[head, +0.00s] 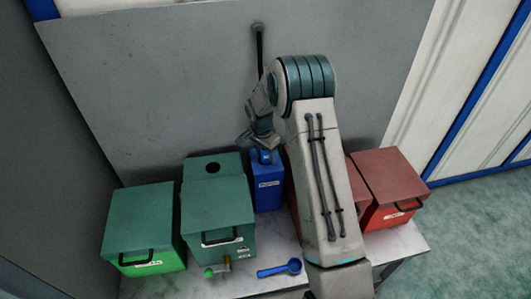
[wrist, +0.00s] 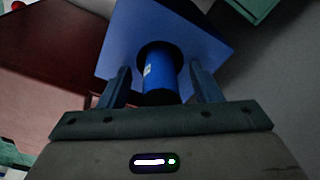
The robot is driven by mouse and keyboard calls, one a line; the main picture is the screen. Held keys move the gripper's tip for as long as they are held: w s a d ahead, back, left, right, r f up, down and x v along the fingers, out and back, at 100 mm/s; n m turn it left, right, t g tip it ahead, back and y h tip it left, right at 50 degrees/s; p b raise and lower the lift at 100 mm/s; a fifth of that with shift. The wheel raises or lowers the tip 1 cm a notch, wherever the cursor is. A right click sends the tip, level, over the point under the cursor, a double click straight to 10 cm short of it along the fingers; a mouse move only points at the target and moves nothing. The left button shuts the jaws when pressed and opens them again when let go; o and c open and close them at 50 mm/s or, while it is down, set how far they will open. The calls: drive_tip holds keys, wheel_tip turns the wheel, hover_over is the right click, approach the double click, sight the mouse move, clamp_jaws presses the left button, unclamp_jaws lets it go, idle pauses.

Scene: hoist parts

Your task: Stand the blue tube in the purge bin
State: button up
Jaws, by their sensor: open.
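A blue tube (wrist: 162,84) stands in the dark round hole in the top of a blue box (wrist: 205,52), likely the purge bin. In the head view the blue box (head: 268,192) stands at the back of the table, and the tube's top (head: 265,156) shows just above it. The box's label is too small to read. My gripper (head: 262,142) is above the box, pointing down. In the wrist view its fingers (wrist: 161,80) are open, one on each side of the tube, with gaps showing. The tube's lower part is hidden inside the hole.
A bright green box (head: 140,232) and dark green boxes (head: 218,210) stand to the left. Red boxes (head: 388,188) stand to the right, partly behind my arm. A blue scoop (head: 280,268) and a small valve-like part (head: 218,267) lie at the table's front. A grey panel stands behind.

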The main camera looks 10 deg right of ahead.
drive_tip(key=r, duration=0.4)
drive_tip(key=a+r+b, duration=0.1)
drive_tip(key=r, duration=0.4)
drive_tip(key=r+b, duration=0.1)
drive_tip(key=r, duration=0.3)
drive_tip(key=shift+s+a+r, duration=0.2)
drive_tip(key=shift+s, duration=0.2)
drive_tip(key=s+d+r+n+t, duration=0.1)
drive_tip(key=s+r+n, duration=0.2)
drive_tip(key=s+r, duration=0.35)
drive_tip(key=s+r+n, duration=0.2)
drive_tip(key=s+r, duration=0.1)
drive_tip(key=s, duration=0.6)
drive_tip(key=s+f+n+t+y, duration=0.1)
drive_tip(key=s+n, duration=0.5)
drive_tip(key=s, duration=1.2)
drive_tip(key=shift+s+d, duration=0.2)
drive_tip(key=shift+s, duration=0.1)
